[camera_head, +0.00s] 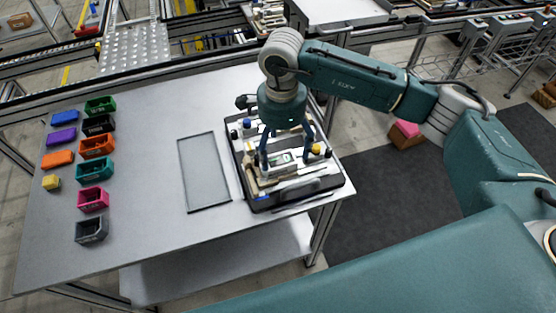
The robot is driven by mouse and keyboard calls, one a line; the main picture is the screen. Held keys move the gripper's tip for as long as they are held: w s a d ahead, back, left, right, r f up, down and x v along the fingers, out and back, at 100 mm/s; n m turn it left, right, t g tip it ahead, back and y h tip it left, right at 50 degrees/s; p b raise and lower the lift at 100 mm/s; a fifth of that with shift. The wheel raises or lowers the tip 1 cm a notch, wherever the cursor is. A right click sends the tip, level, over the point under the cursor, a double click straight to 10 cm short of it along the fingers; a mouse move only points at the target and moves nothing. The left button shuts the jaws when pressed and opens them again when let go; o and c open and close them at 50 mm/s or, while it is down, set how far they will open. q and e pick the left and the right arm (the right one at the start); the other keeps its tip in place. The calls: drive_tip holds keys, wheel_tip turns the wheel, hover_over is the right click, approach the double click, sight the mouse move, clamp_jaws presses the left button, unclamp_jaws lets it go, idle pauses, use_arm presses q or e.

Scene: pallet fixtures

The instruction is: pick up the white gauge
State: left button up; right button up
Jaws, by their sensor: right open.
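My right gripper (286,158) points down over the black pallet (239,168) on the right part of the table, its two fingers spread apart. A small white block with a greenish face, which looks like the white gauge (280,158), lies between and below the fingertips. I cannot tell whether the fingers touch it. The gripper's body hides part of the pallet behind it. My left gripper is not in view.
Other small parts, with yellow (316,149) and blue knobs, crowd the pallet around the fingers. An empty grey tray (204,172) lies left of it. Several coloured bins, such as the pink bin (93,200), stand at the table's left. The table (150,150) between is clear.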

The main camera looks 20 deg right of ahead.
sight(280, 163)
drive_tip(key=shift+f, duration=0.85)
drive_tip(key=f+p, duration=0.2)
drive_tip(key=f, duration=0.1)
drive_tip(key=f+p, duration=0.1)
drive_tip(key=shift+w+a+f+p, duration=0.1)
drive_tip(key=shift+w+f+p, duration=0.2)
drive_tip(key=shift+w+f, duration=0.1)
drive_tip(key=shift+f, duration=0.35)
drive_tip(key=c, duration=1.4)
